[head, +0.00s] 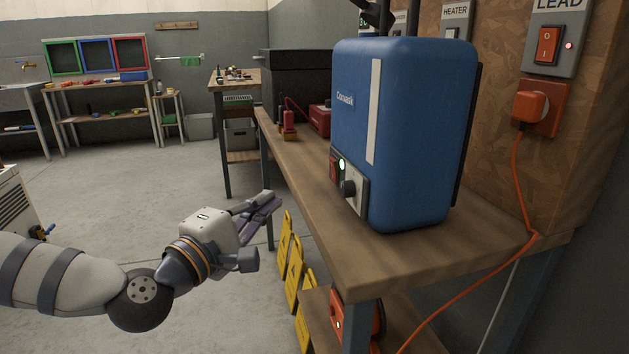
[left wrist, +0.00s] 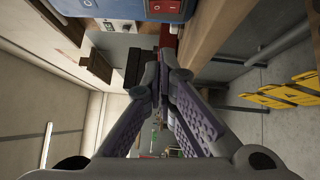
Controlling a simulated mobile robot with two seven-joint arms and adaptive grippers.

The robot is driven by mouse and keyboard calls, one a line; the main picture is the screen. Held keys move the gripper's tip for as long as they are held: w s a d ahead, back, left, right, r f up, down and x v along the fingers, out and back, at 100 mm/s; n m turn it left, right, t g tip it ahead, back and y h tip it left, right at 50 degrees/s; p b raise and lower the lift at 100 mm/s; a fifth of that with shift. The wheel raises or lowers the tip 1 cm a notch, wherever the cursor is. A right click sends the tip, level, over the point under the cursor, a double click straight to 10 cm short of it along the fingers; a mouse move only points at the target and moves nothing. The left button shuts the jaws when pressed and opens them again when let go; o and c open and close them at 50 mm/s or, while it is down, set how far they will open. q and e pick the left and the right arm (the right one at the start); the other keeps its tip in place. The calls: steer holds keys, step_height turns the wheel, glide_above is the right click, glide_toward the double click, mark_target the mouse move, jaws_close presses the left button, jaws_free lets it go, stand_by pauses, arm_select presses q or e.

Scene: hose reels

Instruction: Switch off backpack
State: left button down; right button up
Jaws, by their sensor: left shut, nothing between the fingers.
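The blue backpack (head: 415,120) stands upright on the wooden bench, with a pale stripe down its front. In the left wrist view, the shut fingers (left wrist: 166,62) fill the middle. Part of the backpack (left wrist: 120,8) shows at the top with its red switch (left wrist: 164,5). My right gripper is not in view.
The bench (head: 385,258) has a near corner close to my left arm. Yellow folding signs (head: 291,270) stand below it. An orange lead (head: 519,175) runs from a wall plug, beneath a red wall switch (head: 550,44). The floor to the left is mostly open.

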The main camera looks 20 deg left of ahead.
arm_select(q)
steer(key=shift+a+r, duration=0.2)
steer(key=shift+r, duration=0.15)
glide_toward(333, 170)
steer(key=w+a+r, duration=0.1)
steer(key=w+a, duration=0.3)
steer(key=w, duration=0.2)
steer(key=shift+w+d+r, duration=0.15)
steer(key=shift+w+d, duration=0.05)
steer(key=shift+d, duration=0.3)
steer(key=shift+w+d+r, duration=0.15)
steer(key=shift+w+d, duration=0.1)
steer(key=shift+d, duration=0.2)
steer(key=shift+w+d, duration=0.3)
steer(key=shift+d, duration=0.1)
